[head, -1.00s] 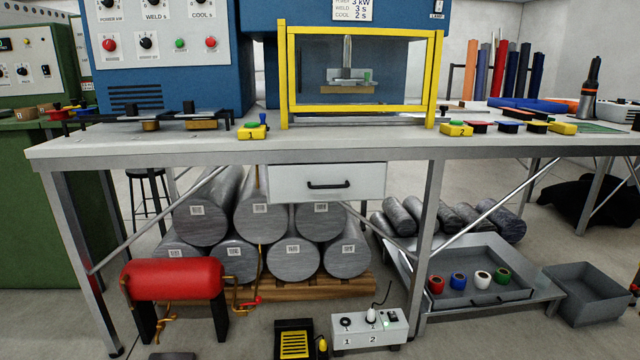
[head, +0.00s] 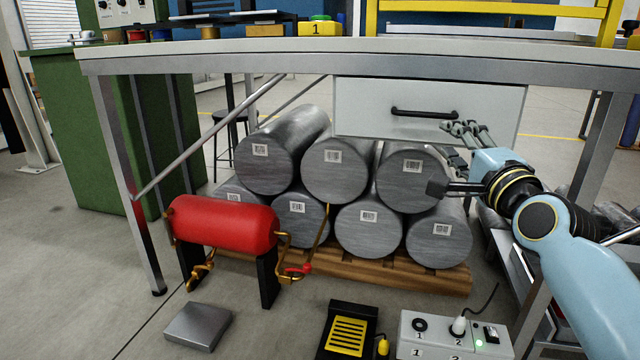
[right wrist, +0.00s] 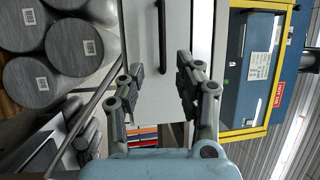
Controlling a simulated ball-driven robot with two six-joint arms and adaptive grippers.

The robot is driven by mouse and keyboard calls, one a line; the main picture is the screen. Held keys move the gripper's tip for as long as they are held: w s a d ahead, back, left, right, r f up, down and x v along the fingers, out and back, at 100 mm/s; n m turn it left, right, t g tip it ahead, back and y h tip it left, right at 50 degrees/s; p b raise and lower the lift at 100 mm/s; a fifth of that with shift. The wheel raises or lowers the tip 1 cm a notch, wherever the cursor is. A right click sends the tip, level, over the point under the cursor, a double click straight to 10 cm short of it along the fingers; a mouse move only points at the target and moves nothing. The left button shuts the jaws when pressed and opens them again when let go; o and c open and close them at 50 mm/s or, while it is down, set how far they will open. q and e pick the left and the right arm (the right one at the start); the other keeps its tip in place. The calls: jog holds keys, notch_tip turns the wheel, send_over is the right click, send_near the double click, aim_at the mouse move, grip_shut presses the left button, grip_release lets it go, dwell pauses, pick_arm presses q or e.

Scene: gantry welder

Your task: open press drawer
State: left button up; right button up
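The press drawer (head: 360,105) is a pale grey front under the tabletop in the head view, and it looks closed. Its black bar handle (head: 425,113) runs level across the front. My right gripper (head: 441,158) comes in from the right, just below and right of the handle, open and empty. In the right wrist view the drawer front (right wrist: 140,25) appears turned on its side, and the handle (right wrist: 162,35) lies ahead, between the lines of the two spread fingers (right wrist: 160,72). The fingers do not appear to touch the handle. My left gripper is not in view.
The workbench top (head: 250,60) overhangs the drawer. Below are stacked grey cylinders (head: 340,170) on a wooden pallet (head: 400,275), a red tank (head: 222,222) and a socket box (head: 455,335). A table leg (head: 590,150) stands right of the drawer, near my right arm.

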aim_at(425, 116)
jog(key=w+b, duration=0.1)
jog(key=w, duration=0.2)
jog(key=w+b, duration=0.1)
jog(key=w, duration=0.2)
jog(key=w+a+r+b, duration=0.1)
jog(key=w+b, duration=0.1)
jog(key=w, duration=0.1)
jog(key=shift+w, duration=0.2)
jog(key=shift+w+a+r, duration=0.1)
jog(key=shift+w+r, duration=0.05)
jog(key=shift+w, duration=0.35)
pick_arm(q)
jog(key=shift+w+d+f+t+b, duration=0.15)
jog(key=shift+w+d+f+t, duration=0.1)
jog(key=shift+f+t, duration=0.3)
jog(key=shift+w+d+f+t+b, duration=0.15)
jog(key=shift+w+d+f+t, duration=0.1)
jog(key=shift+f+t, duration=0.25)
pick_arm(e)
jog(key=shift+w+a+r, duration=0.1)
jog(key=shift+w+r, duration=0.2)
jog(key=shift+w, duration=0.4)
grip_shut()
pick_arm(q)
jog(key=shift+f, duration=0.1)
